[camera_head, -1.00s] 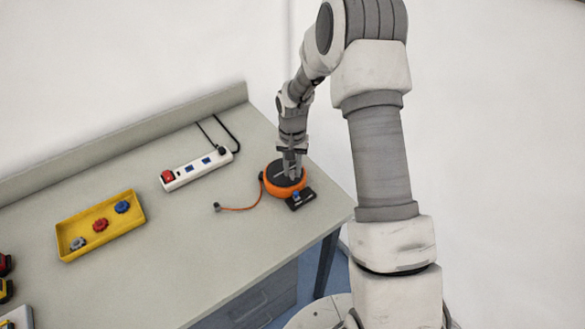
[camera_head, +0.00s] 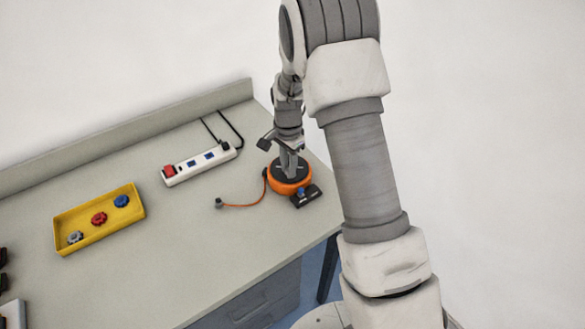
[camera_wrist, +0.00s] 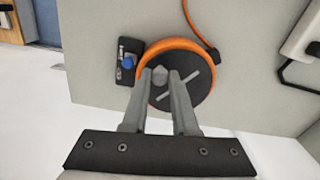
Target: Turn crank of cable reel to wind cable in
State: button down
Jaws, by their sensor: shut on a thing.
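The orange cable reel (camera_head: 290,188) with a dark round top sits near the right end of the workbench. It also shows in the wrist view (camera_wrist: 165,45). Its orange cable (camera_head: 248,204) runs out to the left over the bench and ends in a small grey plug (camera_head: 219,203). My gripper (camera_head: 289,165) points down onto the reel's top. In the wrist view my gripper (camera_wrist: 165,78) is shut on the grey crank knob (camera_wrist: 159,75), which sits off centre on the dark disc. The knob is partly hidden by the fingers.
A dark block with a blue knob (camera_head: 306,197) adjoins the reel at the front right. A white power strip (camera_head: 200,165) with a red switch lies behind left. A yellow tray (camera_head: 60,229) holds gears farther left. The bench's (camera_head: 210,270) front middle is clear.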

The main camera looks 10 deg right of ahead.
aim_at(276, 169)
jog(key=m, duration=0.1)
jog(key=a+m, duration=0.1)
jog(key=m, duration=0.1)
jog(key=shift+w+a+m, duration=0.1)
jog(key=shift+w+m, duration=0.2)
jog(key=m, duration=0.2)
jog(key=w+a+m+p, duration=0.1)
jog(key=m, duration=0.1)
jog(key=shift+r+m, duration=0.1)
jog(key=shift+m, duration=0.2)
jog(key=m, duration=0.1)
jog(key=w+m+p, duration=0.1)
jog(key=m, duration=0.2)
jog(key=shift+w+a+p, duration=0.25)
jog(key=shift+a+p, duration=0.1)
jog(key=shift+w+m+p, duration=0.2)
jog(key=shift+w+m, duration=0.05)
jog(key=shift+m, duration=0.5)
jog(key=shift+w+m+p, duration=0.2)
jog(key=shift+m, duration=0.55)
jog(key=c, duration=0.7)
grip_release()
notch_tip(276, 169, up, 17)
jog(key=shift+r, duration=0.1)
